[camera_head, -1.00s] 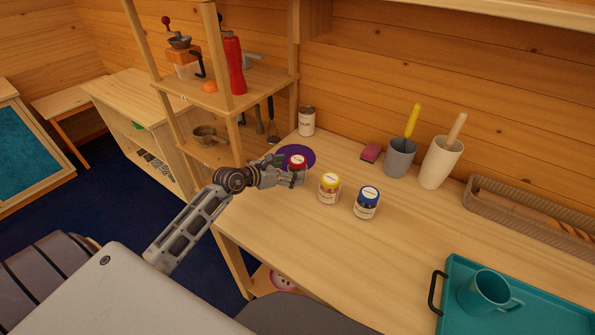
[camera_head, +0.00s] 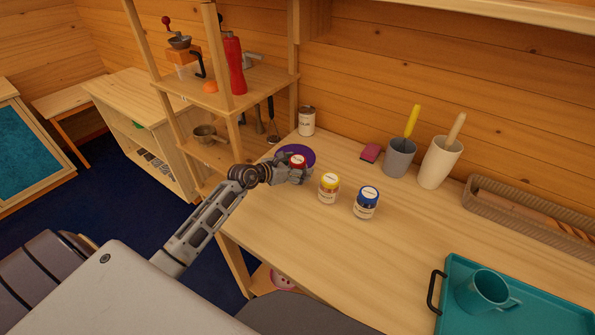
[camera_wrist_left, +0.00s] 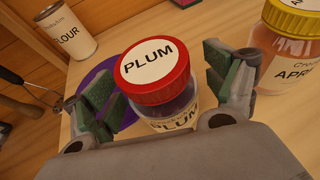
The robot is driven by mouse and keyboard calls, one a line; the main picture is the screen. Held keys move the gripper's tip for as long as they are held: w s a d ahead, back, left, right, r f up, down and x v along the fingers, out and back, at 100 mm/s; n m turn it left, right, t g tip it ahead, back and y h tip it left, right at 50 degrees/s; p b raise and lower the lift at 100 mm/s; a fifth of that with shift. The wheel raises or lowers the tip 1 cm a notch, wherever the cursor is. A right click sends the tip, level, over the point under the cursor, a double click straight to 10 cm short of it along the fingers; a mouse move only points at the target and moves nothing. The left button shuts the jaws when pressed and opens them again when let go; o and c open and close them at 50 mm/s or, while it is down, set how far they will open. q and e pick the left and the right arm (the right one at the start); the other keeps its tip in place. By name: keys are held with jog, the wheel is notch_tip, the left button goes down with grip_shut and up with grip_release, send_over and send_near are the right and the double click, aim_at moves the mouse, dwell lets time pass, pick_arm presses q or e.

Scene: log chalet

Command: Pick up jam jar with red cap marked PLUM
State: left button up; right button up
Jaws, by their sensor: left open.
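The jam jar with a red cap (camera_wrist_left: 157,75) reads PLUM on its lid and label in the left wrist view. It stands upright on the table, and its red cap also shows in the head view (camera_head: 298,161). My left gripper (camera_head: 296,174) is at the jar. In the left wrist view the fingers of the left gripper (camera_wrist_left: 165,85) are open, one on each side of the jar, with gaps visible beside the cap. The jar's lower part is hidden behind the gripper. My right gripper is not in view.
A yellow-capped jar (camera_head: 329,188) stands close to the right, also seen in the wrist view (camera_wrist_left: 283,50). A blue-capped jar (camera_head: 367,203) is beyond it. A purple disc (camera_head: 310,151) lies behind the plum jar. A flour can (camera_head: 306,121) stands further back.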

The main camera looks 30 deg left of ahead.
pick_arm(q)
jog(key=shift+c, duration=0.3)
jog(key=c, duration=1.4)
jog(key=shift+o, duration=0.2)
jog(key=shift+r, duration=0.1)
jog(key=shift+r, duration=4.95)
